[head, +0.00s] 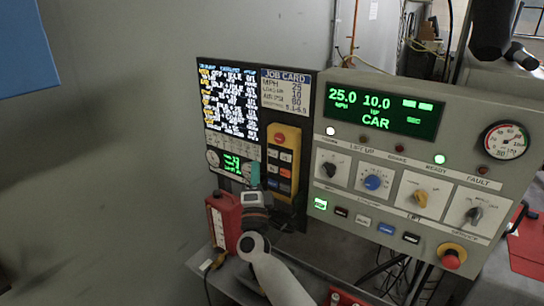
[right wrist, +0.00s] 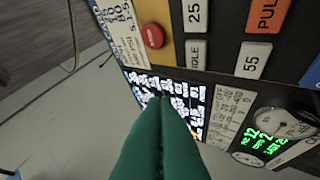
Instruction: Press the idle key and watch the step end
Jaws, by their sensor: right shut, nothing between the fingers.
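The idle key (right wrist: 195,53) is a white key on the yellow pendant (head: 288,136), beside the red button (right wrist: 152,36); its label is partly cut off by shade in the right wrist view. In the head view the idle key (head: 273,155) is small, just under that red button. My right gripper (head: 255,172) has green fingers, shut and empty, at the pendant's lower left. In the right wrist view its fingertips (right wrist: 160,100) point toward the lit screen (right wrist: 185,95), apart from the key. The panel display (head: 380,108) reads 25.0 MPH, 10.0 and CAR. My left gripper is not in view.
A control panel (head: 400,165) with knobs, a green ready lamp (head: 440,159) and a red stop button (head: 452,259) stands right of the pendant. A job card (head: 286,92) hangs above it. Open floor lies at left.

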